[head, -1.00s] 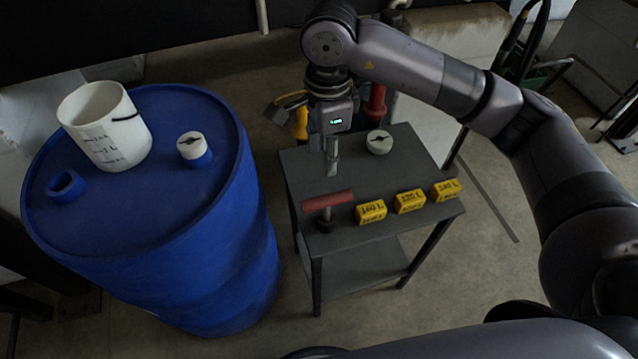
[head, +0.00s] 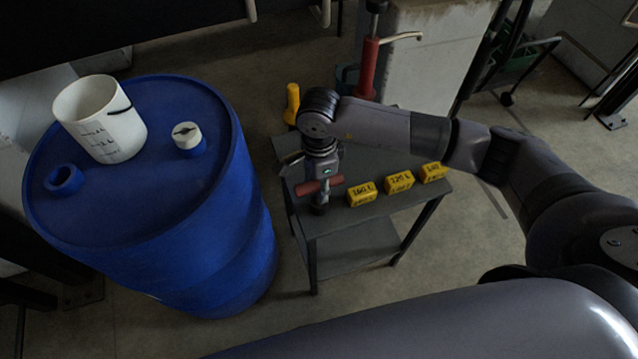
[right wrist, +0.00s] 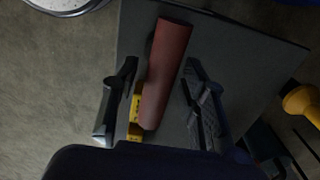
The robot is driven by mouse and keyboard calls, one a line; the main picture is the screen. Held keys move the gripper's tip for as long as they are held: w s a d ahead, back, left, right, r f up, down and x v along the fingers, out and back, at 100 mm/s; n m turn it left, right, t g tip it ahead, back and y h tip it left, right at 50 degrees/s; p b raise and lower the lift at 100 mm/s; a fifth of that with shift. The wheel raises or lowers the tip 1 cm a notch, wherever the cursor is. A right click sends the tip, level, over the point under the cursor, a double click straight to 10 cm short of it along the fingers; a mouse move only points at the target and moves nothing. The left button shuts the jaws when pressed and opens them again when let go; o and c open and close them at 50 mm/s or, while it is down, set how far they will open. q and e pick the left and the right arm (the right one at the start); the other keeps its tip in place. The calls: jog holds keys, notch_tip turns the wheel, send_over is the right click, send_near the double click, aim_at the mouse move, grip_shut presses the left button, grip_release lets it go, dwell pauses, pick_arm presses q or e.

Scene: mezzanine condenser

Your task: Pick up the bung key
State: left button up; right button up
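The bung key, a tool with a red bar handle (head: 319,186) and a dark shaft, stands on the grey cart (head: 345,226) near its front left corner. In the right wrist view its red handle (right wrist: 167,72) runs lengthwise between the two dark fingers. My right gripper (head: 320,176) is right above the handle, pointing down. Its fingers (right wrist: 160,104) are apart, one on each side of the handle, with gaps visible on both sides. Whether the handle lies at fingertip depth is hard to tell. My left gripper is not in view.
Three yellow labelled blocks (head: 398,182) sit in a row right of the key. A blue drum (head: 150,215) stands left, bearing a white bucket (head: 100,125) and a white-topped cap (head: 188,135). A red pump-like post (head: 370,65) stands behind the cart.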

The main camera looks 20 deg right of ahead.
jog(key=shift+f, duration=1.15)
jog(key=shift+c, duration=0.6)
grip_shut()
